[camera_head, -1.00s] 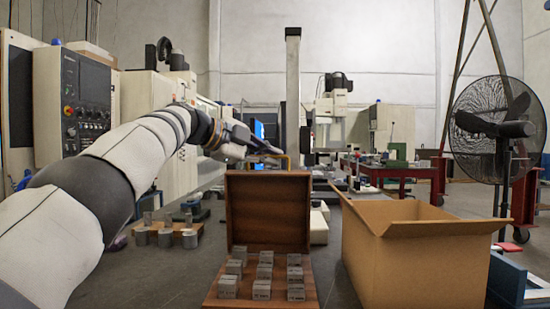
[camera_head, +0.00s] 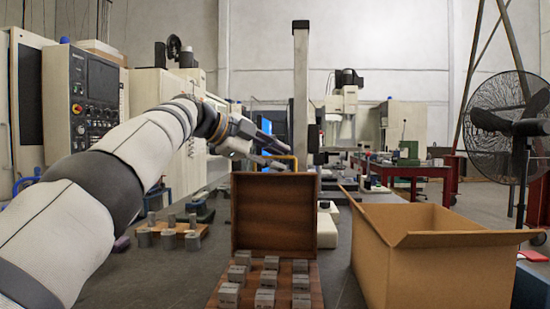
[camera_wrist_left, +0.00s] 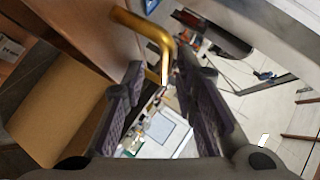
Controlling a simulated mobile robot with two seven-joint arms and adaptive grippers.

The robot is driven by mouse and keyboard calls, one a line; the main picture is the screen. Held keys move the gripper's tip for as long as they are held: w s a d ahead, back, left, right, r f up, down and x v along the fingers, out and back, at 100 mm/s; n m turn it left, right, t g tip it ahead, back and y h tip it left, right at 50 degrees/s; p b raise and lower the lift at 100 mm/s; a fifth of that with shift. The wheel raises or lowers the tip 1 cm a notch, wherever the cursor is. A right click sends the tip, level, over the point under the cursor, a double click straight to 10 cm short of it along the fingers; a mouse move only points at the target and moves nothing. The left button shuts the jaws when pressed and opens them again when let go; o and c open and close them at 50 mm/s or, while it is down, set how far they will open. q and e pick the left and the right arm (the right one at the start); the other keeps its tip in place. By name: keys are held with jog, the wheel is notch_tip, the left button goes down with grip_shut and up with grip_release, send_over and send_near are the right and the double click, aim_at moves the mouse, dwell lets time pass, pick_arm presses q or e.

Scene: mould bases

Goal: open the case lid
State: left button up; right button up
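The brown wooden case (camera_head: 311,291) stands on the table with its front towards me. Its lid (camera_head: 275,215) stands upright at the back, so the case is open. Several grey metal blocks sit in rows in the case. A yellow bar handle (camera_head: 296,160) shows at the lid's top edge; it is large in the left wrist view (camera_wrist_left: 147,31). My left gripper (camera_head: 277,150) is at the lid's top edge. Its two fingers are apart, and the handle's bent end shows between the fingertips in the wrist view. I cannot tell whether they touch it. My right gripper is not in view.
An open cardboard box (camera_head: 432,272) stands close to the right of the case. Metal cylinders on a wooden board (camera_head: 190,232) lie to the left, under my left arm. A fan (camera_head: 505,125) stands at the far right.

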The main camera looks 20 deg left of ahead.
pick_arm(q)
jog(key=v, duration=1.2)
jog(key=shift+c, duration=0.4)
